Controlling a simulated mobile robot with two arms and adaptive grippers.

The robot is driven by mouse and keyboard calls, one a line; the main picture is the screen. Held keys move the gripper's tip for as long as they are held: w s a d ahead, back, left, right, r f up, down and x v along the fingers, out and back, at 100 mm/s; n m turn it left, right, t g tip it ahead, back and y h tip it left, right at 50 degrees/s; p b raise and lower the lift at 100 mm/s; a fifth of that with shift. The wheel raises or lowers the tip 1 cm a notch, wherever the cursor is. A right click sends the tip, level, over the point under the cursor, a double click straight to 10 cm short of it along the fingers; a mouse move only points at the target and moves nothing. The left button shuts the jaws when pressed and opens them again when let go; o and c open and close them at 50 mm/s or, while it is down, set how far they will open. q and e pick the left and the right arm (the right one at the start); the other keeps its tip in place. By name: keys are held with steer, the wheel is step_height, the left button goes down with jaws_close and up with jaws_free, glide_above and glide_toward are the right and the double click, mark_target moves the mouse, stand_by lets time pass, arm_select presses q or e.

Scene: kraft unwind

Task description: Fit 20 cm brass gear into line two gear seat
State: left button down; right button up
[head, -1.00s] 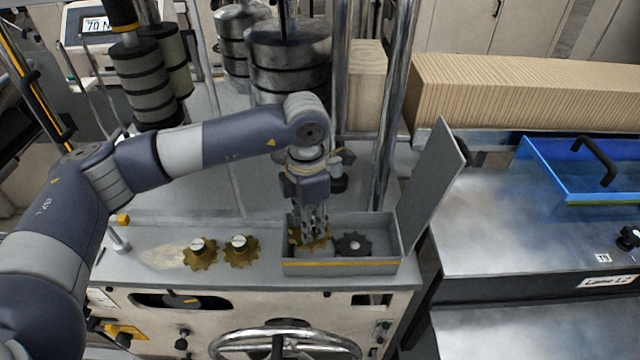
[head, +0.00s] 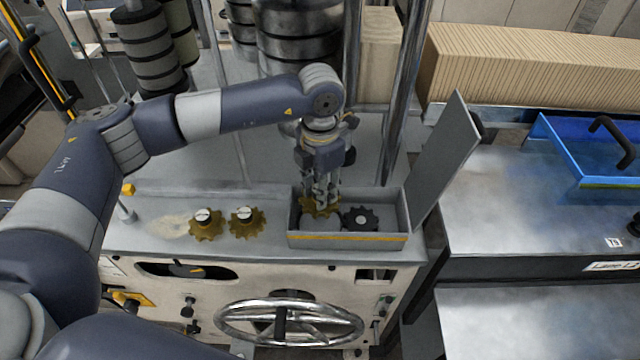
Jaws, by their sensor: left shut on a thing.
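My left gripper (head: 322,196) points down into an open grey box and is shut on a brass gear (head: 318,211). The gripper hides part of this gear. A dark gear (head: 360,218) lies in the same box, to the right of the brass one. Two more brass gears sit side by side on the machine top left of the box: the left one (head: 206,231) and the right one (head: 247,229). Each has a pale round knob at its centre. I cannot read any gear size or a seat label. My right gripper is not in view.
The grey box (head: 345,240) has its lid (head: 446,150) raised on the right. A handwheel (head: 290,338) is on the machine front. A short post with a yellow top (head: 128,190) stands at left. A blue tray (head: 580,160) rests on the right bench.

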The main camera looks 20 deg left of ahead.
arm_select(q)
steer(key=shift+f+b, duration=0.3)
steer(key=shift+f, duration=0.5)
steer(key=shift+f+b, duration=0.75)
steer(key=shift+f, duration=0.95)
steer(key=shift+f+b, duration=1.2)
steer(key=shift+f, duration=0.1)
steer(key=c, duration=1.3)
jaws_free()
steer(key=shift+o, duration=0.6)
step_height(320, 180, up, 12)
steer(key=shift+r, duration=0.1)
